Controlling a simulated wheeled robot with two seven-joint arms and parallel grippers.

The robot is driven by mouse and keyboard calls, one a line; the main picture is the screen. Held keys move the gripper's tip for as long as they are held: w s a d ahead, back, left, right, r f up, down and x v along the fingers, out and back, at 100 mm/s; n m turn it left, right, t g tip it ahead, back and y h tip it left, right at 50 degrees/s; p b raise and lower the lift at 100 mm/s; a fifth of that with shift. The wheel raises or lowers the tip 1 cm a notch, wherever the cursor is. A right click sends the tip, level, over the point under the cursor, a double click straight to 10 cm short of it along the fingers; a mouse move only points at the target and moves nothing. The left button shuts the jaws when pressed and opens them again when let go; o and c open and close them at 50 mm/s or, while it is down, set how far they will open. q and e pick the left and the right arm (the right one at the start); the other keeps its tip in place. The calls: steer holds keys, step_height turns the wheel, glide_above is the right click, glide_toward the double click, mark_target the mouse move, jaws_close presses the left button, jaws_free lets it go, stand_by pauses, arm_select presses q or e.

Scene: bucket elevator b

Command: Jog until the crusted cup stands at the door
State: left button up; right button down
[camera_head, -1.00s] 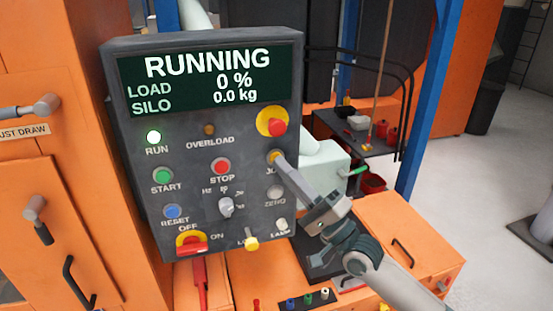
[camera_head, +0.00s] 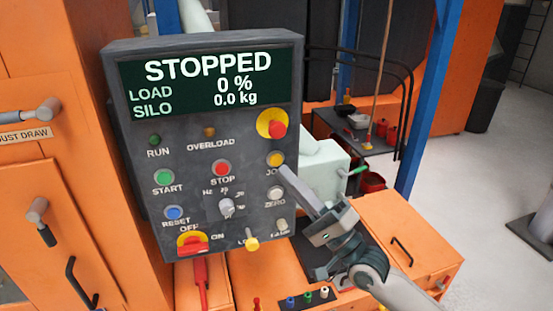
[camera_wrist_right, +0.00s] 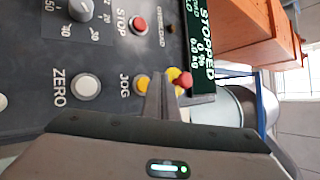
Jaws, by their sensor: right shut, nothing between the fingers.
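The control panel (camera_head: 190,130) stands in the middle of the head view, its display (camera_head: 205,82) reading STOPPED, LOAD 0 % and SILO 0.0 kg. The yellow JOG button (camera_head: 275,160) is at the panel's right side; it also shows in the right wrist view (camera_wrist_right: 143,84). My right gripper (camera_head: 285,174) is shut and empty, its tips just below and right of the JOG button, seemingly clear of it. In the right wrist view the shut fingers (camera_wrist_right: 158,82) partly cover the button area. The RUN lamp (camera_head: 154,140) is dark. No crusted cup or door can be made out. My left gripper is out of view.
The red emergency stop (camera_head: 277,128) sits above JOG, with the ZERO button (camera_head: 275,193) below. An orange cabinet (camera_head: 50,150) is on the left. A dark bench (camera_head: 350,130) with small items stands behind. Open floor (camera_head: 480,200) lies to the right.

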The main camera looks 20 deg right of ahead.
steer(key=s, duration=0.3)
steer(key=shift+s+p, duration=0.2)
steer(key=shift+p, duration=0.2)
stand_by(0.4)
